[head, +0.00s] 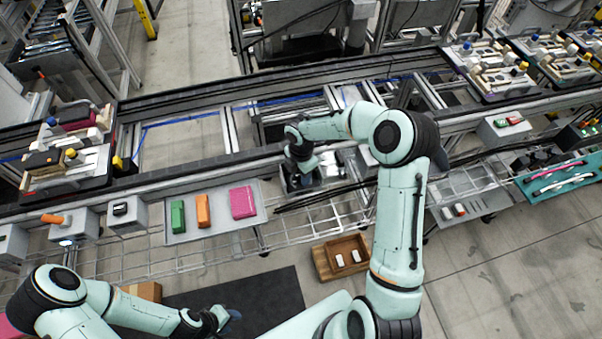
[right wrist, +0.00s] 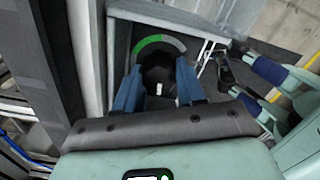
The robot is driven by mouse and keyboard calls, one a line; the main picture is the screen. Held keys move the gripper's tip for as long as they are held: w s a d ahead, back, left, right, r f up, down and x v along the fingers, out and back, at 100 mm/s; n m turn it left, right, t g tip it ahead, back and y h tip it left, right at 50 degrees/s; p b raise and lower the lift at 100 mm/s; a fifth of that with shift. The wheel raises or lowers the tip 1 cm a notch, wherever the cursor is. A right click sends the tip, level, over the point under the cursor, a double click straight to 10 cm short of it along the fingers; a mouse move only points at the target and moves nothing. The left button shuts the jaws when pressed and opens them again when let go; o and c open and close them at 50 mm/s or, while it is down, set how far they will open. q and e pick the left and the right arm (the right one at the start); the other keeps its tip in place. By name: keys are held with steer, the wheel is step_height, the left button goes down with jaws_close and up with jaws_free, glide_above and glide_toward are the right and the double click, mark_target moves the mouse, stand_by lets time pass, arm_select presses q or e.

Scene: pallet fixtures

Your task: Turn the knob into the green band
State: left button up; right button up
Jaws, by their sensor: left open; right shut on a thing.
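The black round knob (right wrist: 158,72) is on a grey box face in the right wrist view. A dial arc around its upper side has a green band (right wrist: 150,42) at upper left and top, with grey beyond it to the right. A short white mark (right wrist: 159,88) shows low on the knob, outside the green band. My right gripper (right wrist: 158,68) has its blue fingers on both sides of the knob, shut on it. In the head view my right gripper (head: 303,168) hides the knob. My left gripper (head: 226,314) is open and empty, low at the left.
A grey tray (head: 262,222) with green, orange and pink blocks lies left of my right gripper. A wooden box (head: 320,262) with white pieces is on the floor below. The conveyor (head: 190,152) carries pallet fixtures (head: 70,188). An orange-handled control box (head: 78,228) stands at left.

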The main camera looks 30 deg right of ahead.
steer(key=m+b, duration=0.1)
steer(key=m, duration=0.2)
steer(key=shift+m, duration=0.4)
steer(key=m, duration=0.3)
steer(key=shift+m+b, duration=0.3)
steer(key=shift+b, duration=0.1)
steer(key=m, duration=0.3)
steer(key=shift+m+b, duration=0.3)
steer(key=shift+b, duration=0.1)
steer(key=m, duration=0.3)
steer(key=shift+m+b, duration=0.3)
steer(key=shift+b, duration=0.05)
steer(key=m, duration=0.3)
steer(key=shift+m, duration=0.3)
steer(key=m, duration=0.3)
steer(key=shift+m+b, duration=0.4)
steer(key=m, duration=0.3)
steer(key=shift+r, duration=0.1)
arm_select(q)
steer(key=s+f, duration=0.5)
steer(key=shift+f+g, duration=0.3)
steer(key=shift+f, duration=0.05)
arm_select(e)
steer(key=shift+m, duration=1.9)
